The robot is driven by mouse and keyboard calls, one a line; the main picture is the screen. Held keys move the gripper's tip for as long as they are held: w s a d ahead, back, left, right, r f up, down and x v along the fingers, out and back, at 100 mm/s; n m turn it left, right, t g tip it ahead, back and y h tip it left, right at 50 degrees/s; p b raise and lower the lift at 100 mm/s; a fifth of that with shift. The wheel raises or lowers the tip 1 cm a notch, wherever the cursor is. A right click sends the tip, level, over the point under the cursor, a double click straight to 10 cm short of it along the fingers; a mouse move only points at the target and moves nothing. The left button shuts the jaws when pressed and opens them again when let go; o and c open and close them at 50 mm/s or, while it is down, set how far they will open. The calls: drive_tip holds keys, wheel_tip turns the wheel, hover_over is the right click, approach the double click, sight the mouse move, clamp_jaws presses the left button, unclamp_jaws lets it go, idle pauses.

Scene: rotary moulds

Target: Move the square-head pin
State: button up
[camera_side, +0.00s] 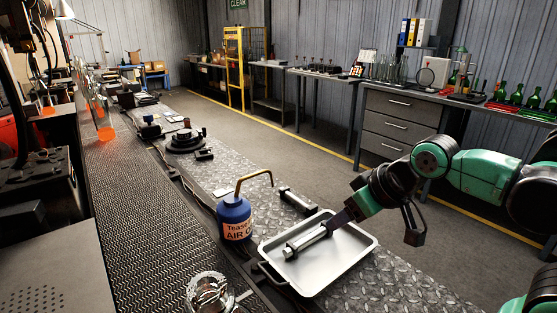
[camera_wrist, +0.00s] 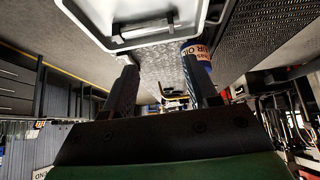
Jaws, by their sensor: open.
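A light metal pin (camera_side: 305,243) lies in a shallow grey tray (camera_side: 362,243) in the side view. It also shows in the wrist view (camera_wrist: 147,30), in the tray at the top. I cannot tell the shape of its head. A second, dark pin-like part (camera_side: 297,201) lies on the plate behind the tray. My gripper (camera_side: 338,221) reaches over the tray at the pin's right end; I cannot tell whether it touches. In the wrist view my gripper (camera_wrist: 163,75) has its two fingers apart with nothing held between them.
A blue oil can (camera_side: 234,217) with a brass spout stands close to the tray's left. A glass jar (camera_side: 209,292) stands at the front. A dark round fixture (camera_side: 186,140) and small parts sit further back on the tread plate. The plate right of the tray is clear.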

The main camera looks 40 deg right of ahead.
drive_tip(key=o, duration=0.3)
drive_tip(key=g, duration=0.7)
hover_over(312, 207)
wheel_tip(312, 207, down, 6)
drive_tip(key=shift+s+a+f, duration=0.15)
drive_tip(key=shift+f, duration=0.1)
drive_tip(key=shift+d+f, duration=0.2)
drive_tip(key=shift+f, duration=0.35)
drive_tip(key=shift+f, duration=2.8)
